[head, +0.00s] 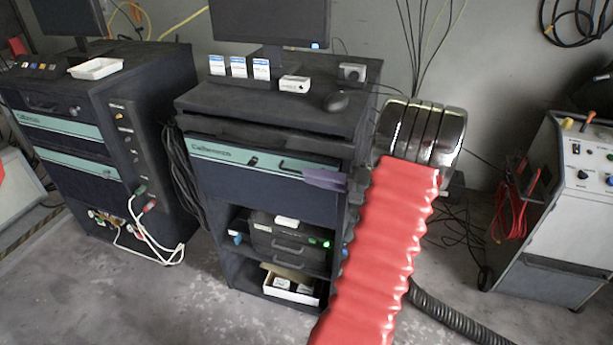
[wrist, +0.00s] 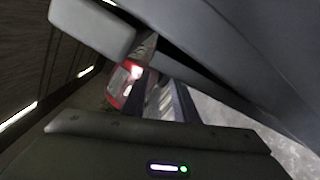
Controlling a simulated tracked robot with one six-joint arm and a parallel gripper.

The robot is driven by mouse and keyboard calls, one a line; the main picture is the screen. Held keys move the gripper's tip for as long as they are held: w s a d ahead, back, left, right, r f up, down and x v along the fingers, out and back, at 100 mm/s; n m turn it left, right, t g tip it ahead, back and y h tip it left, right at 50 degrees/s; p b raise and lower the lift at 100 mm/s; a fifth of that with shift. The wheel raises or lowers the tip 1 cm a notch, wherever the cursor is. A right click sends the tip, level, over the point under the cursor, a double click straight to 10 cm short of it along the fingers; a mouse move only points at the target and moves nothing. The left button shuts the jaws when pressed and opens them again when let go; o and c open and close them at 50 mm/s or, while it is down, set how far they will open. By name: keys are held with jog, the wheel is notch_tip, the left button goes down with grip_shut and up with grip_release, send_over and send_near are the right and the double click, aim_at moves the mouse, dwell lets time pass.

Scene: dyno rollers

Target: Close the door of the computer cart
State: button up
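The computer cart (head: 188,215) is dark, with a monitor on top, in the middle of the head view. Its upper front has a navy panel (head: 250,200) with a teal strip and a dark handle. Below it the lower compartment is open at the front and shows its shelves. How far any door stands open is unclear. My red arm and its chrome joint cover the cart's right side and hide most of my gripper. A purple-grey piece (head: 325,180), possibly a fingertip of mine, overlaps the panel's right end; contact cannot be told. The wrist view is dark, with large grey surfaces close up.
A second dark cart (head: 150,130) with teal strips stands at the left, its cables hanging. A white wheeled machine (head: 565,200) is at the right. A ribbed black hose (head: 450,318) lies on the floor.

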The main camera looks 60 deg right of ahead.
jog(key=v, duration=1)
jog(key=shift+s, duration=0.25)
jog(key=w+a+r+n+g+y, duration=0.2)
jog(key=w+a+n+g, duration=0.45)
jog(key=a, duration=0.65)
jog(key=w+a+r+n+g+y, duration=0.2)
jog(key=w+a+n+g, duration=0.2)
jog(key=w+a+n, duration=0.55)
jog(key=s+a+r+n+h, duration=0.1)
jog(key=s+a+n+h, duration=0.1)
jog(key=a+n, duration=0.6)
jog(key=s+a+r+n+g+h, duration=0.1)
jog(key=s+a+n+h, duration=0.2)
jog(key=a+n, duration=0.6)
jog(key=s+a+r+n+h, duration=0.1)
jog(key=s+a+n+h, duration=0.2)
jog(key=a+n, duration=0.6)
jog(key=n, duration=0.4)
jog(key=shift+s+a+r+h, duration=0.15)
jog(key=shift+a+r+h, duration=0.05)
jog(key=shift+r+h, duration=0.15)
